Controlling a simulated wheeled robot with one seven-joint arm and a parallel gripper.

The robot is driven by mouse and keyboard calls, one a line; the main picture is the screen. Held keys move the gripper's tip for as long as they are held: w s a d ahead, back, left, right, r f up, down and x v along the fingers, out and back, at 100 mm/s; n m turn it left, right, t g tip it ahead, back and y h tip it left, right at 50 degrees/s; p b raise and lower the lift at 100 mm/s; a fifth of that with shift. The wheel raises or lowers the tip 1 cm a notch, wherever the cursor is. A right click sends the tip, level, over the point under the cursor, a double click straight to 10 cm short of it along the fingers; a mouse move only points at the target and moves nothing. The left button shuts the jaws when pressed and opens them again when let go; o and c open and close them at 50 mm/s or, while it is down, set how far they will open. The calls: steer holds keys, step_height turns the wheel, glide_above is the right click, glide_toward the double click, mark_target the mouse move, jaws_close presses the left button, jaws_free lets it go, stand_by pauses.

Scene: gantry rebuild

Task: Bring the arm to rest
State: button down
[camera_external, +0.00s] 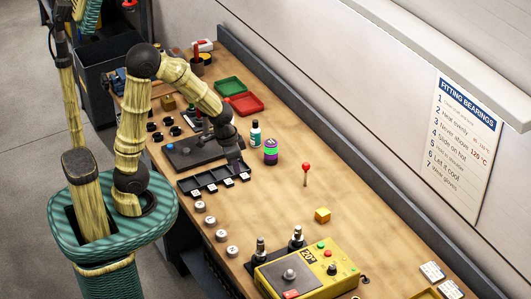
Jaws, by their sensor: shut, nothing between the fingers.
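My arm (185,75) reaches from the base at the left out over the workbench, bent at a high elbow and sloping down to the right. My gripper (235,163) is dark, points down and is shut with nothing in it. It is over or just behind the right part of the black compartment tray (199,188). I cannot tell whether the fingertips touch the tray.
A white-and-teal bottle (255,134) and a striped can (271,152) stand close right of my gripper. A green tray (229,87) and red tray (245,103) lie behind. A yellow heater box (305,272) is in front. The bench middle (285,195) is mostly clear.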

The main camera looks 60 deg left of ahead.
steer(key=s+a+n, duration=0.2)
steer(key=s+a, duration=0.2)
steer(key=shift+a+f+n, duration=0.3)
stand_by(1.6)
